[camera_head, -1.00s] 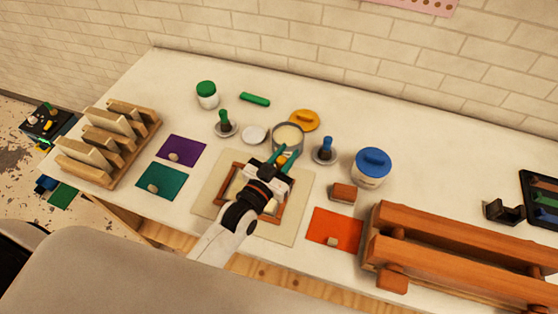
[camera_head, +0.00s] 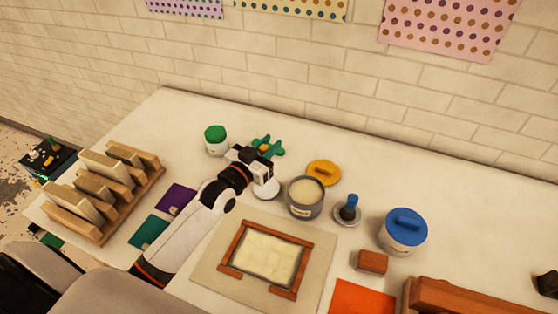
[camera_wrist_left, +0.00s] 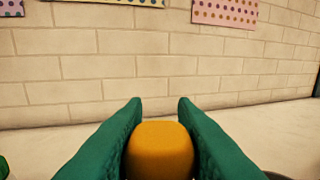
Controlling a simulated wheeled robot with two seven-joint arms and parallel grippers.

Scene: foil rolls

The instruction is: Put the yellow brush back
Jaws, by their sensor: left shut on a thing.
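My left gripper (camera_head: 267,147) is shut on the yellow brush. Only the brush's rounded yellow end shows between the green fingers in the left wrist view (camera_wrist_left: 160,150); a bit of yellow (camera_head: 264,148) shows in the head view. The rest of the brush is hidden. A pale round dish (camera_head: 268,191) shows partly below the gripper, partly covered by it. My right gripper is out of view.
The open pot (camera_head: 305,197), yellow lid (camera_head: 323,172), blue brush on its dish (camera_head: 349,208) and blue-lidded jar (camera_head: 404,230) are to the right. A green-lidded jar (camera_head: 216,139) stands at left. A framed screen (camera_head: 265,255) lies in front. The back wall (camera_head: 300,90) is behind.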

